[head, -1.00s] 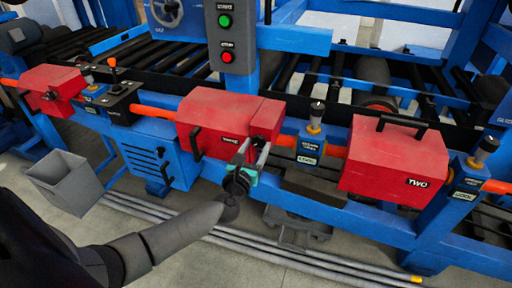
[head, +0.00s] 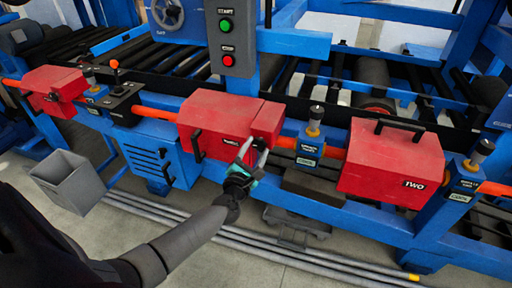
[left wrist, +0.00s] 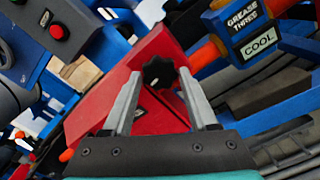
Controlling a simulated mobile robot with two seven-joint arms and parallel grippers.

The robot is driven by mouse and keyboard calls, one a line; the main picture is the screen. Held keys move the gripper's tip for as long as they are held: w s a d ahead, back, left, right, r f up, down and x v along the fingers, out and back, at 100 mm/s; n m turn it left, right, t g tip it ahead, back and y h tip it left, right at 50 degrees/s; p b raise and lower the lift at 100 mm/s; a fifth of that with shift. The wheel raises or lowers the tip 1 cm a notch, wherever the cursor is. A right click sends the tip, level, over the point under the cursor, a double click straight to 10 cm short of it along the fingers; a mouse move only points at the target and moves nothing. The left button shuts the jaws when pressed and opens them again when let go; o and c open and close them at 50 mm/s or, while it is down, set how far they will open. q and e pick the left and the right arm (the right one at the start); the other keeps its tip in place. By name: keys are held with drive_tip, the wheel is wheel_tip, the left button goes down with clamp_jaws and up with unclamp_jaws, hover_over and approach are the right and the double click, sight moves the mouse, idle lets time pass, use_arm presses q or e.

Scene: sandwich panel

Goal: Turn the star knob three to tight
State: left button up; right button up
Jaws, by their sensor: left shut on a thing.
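The black star knob (left wrist: 158,73) sits on the end of a red box in the left wrist view. My left gripper (left wrist: 160,84) has a finger on each side of the knob and is shut on it. In the head view my left gripper (head: 255,152) reaches up to the lower right end of the middle red box (head: 222,118). The knob is hard to make out there, behind the fingers. The label on that box is too small to read surely. My right gripper is not in view.
Another red box marked TWO (head: 382,165) stands to the right and a smaller red box (head: 55,88) to the left. A control post (head: 230,35) with green and red buttons rises behind. A grey bin (head: 68,180) and pipes (head: 290,257) lie below.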

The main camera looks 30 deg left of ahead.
use_arm(q)
drive_tip(key=m, duration=0.2)
drive_tip(key=shift+m+p, duration=0.4)
drive_tip(key=m, duration=0.2)
drive_tip(key=shift+r+m+p, duration=0.1)
drive_tip(key=shift+m+p, duration=0.25)
drive_tip(key=shift+m, duration=0.05)
drive_tip(key=m+p, duration=0.1)
drive_tip(key=m, duration=0.3)
drive_tip(key=m+p, duration=0.1)
drive_tip(key=m, duration=0.4)
drive_tip(key=shift+m+p, duration=0.4)
drive_tip(key=m+p, duration=0.1)
drive_tip(key=m, duration=0.3)
drive_tip(key=shift+m, duration=0.4)
drive_tip(key=o, duration=1.4)
drive_tip(key=shift+c, duration=0.2)
drive_tip(key=shift+r, duration=0.1)
